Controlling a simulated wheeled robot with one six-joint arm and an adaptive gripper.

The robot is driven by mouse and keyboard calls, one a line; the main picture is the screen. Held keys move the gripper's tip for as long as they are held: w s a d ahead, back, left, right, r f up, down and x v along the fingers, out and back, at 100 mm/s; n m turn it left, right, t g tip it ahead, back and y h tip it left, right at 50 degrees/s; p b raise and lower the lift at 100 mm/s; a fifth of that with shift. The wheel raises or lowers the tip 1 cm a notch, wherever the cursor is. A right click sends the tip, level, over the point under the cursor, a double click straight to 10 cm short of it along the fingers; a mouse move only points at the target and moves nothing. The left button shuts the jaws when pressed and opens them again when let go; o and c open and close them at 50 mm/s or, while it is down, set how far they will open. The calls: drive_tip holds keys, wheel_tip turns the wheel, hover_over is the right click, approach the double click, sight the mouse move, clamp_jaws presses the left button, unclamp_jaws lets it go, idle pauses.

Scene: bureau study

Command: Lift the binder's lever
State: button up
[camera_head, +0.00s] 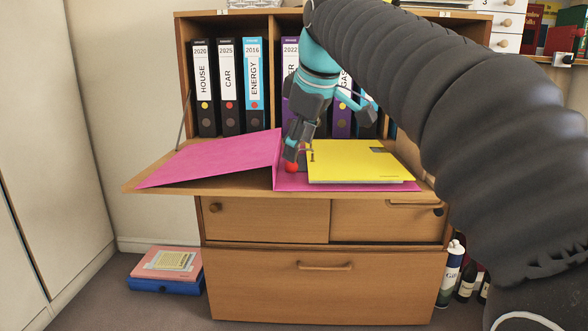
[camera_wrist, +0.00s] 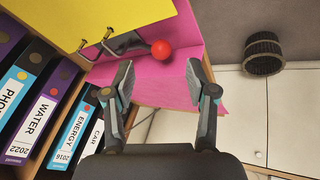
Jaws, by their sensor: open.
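A pink binder (camera_head: 225,158) lies open on the fold-down desk board, its cover spread to the left. Yellow dividers or sheets (camera_head: 360,160) lie on its right side. The binder's lever ends in a red ball (camera_head: 291,167), beside the left edge of the yellow stack. In the wrist view the red ball (camera_wrist: 161,49) sits on a dark lever (camera_wrist: 125,43) near metal rings (camera_wrist: 102,45). My gripper (camera_head: 293,151) is close by the ball; in the wrist view my gripper (camera_wrist: 158,78) is open and empty, the ball ahead of and between its fingertips. Contact cannot be told.
Upright labelled binders (camera_head: 229,88) stand in the cabinet behind. The desk board (camera_head: 135,187) juts out above drawers (camera_head: 320,285). A bottle (camera_head: 450,275) stands at the right, boxes (camera_head: 168,268) at the left. A dark bin (camera_wrist: 263,54) shows in the wrist view.

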drive_tip(key=b+x, duration=0.1)
drive_tip(key=x, duration=0.5)
clamp_jaws()
